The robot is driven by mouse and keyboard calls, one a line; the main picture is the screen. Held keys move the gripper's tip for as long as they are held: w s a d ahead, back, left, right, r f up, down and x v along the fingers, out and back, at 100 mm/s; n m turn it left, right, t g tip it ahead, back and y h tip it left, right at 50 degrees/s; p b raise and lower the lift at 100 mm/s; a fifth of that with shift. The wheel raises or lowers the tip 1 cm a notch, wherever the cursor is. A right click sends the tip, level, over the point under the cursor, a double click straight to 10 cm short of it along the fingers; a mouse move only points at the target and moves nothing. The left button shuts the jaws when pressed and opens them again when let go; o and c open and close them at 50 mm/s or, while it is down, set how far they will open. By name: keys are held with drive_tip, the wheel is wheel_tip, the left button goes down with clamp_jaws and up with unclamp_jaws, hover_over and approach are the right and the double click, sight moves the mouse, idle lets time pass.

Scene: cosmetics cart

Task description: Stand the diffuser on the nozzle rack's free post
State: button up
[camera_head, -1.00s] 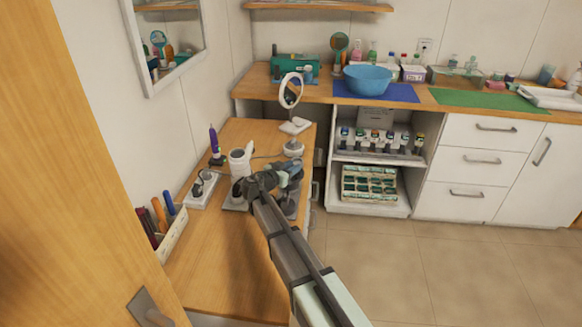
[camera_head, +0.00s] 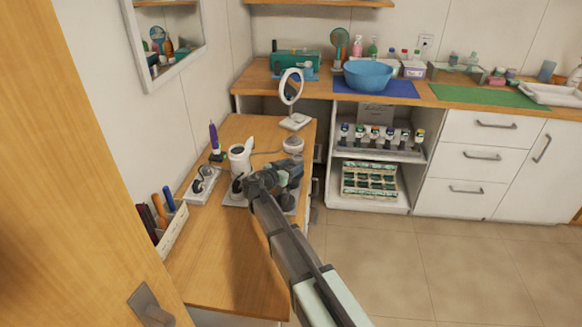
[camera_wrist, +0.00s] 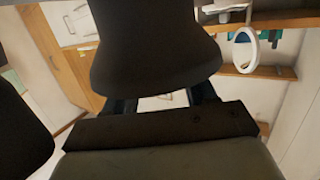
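My gripper (camera_head: 258,184) is over the wooden side table, low above a grey plate (camera_head: 233,201) with dark upright pieces on it. This plate looks like the nozzle rack, but the arm covers much of it, and I cannot make out its free post. In the wrist view a large dark rounded shape (camera_wrist: 155,50) fills the top middle and covers the finger ends. A second dark shape (camera_wrist: 18,130) stands at the left edge. I cannot tell whether either is the diffuser, or whether the fingers are closed on anything.
A white cup (camera_head: 240,158), a round white jar (camera_head: 293,145) and a mirror (camera_head: 291,88) stand behind the gripper. A white holder (camera_head: 201,187) and a brush box (camera_head: 172,228) line the left wall. The near tabletop (camera_head: 225,270) is clear.

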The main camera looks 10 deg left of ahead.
drive_tip(key=v, duration=1.4)
drive_tip(key=shift+f, duration=0.1)
idle(0.6)
